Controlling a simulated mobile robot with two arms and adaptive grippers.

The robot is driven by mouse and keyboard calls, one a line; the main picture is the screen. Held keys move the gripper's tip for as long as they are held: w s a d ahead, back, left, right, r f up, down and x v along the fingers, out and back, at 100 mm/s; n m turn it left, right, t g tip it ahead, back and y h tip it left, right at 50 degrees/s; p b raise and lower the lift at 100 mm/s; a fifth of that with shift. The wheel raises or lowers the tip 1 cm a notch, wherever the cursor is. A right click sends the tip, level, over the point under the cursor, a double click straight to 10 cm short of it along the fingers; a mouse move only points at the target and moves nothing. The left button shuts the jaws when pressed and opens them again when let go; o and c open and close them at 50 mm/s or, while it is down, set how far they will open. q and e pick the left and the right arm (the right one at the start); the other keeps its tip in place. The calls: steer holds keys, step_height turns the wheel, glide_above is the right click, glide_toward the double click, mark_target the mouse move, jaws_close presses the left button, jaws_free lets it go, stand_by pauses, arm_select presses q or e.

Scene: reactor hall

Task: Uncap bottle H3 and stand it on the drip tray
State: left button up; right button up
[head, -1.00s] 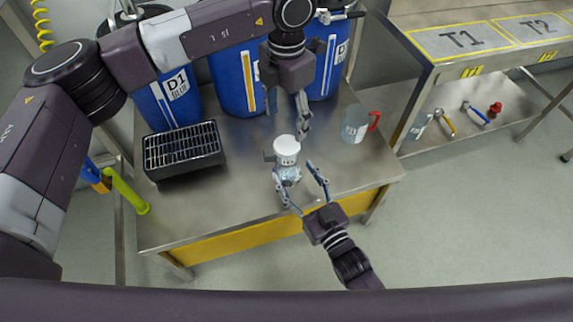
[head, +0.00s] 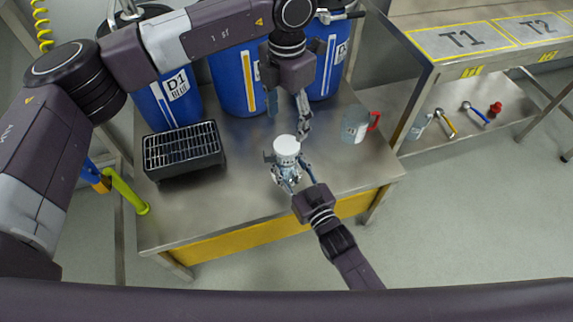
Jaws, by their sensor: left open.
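A clear bottle (head: 287,163) with a white cap (head: 286,145) stands upright on the steel bench; its small label is too blurred to read. My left gripper (head: 287,118) hangs open and empty just above and behind the cap, fingers pointing down. My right gripper (head: 288,166) reaches in from the front with its fingers on either side of the bottle's body; whether they touch it I cannot tell. The black drip tray (head: 188,168) with its metal grille sits at the left of the bench, and nothing stands on it.
Blue drums (head: 235,83) stand behind the bench. A clear jug with a red handle (head: 356,124) stands to the right. A shelf (head: 470,115) at right holds tools under the T1 and T2 table. Bench top (head: 225,205) is clear in front of the tray.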

mark_target(287, 145)
jaws_close()
arm_select(q)
steer(key=m, duration=0.5)
steer(key=shift+m, duration=0.3)
steer(key=m, duration=2.1)
steer(key=shift+f, duration=4)
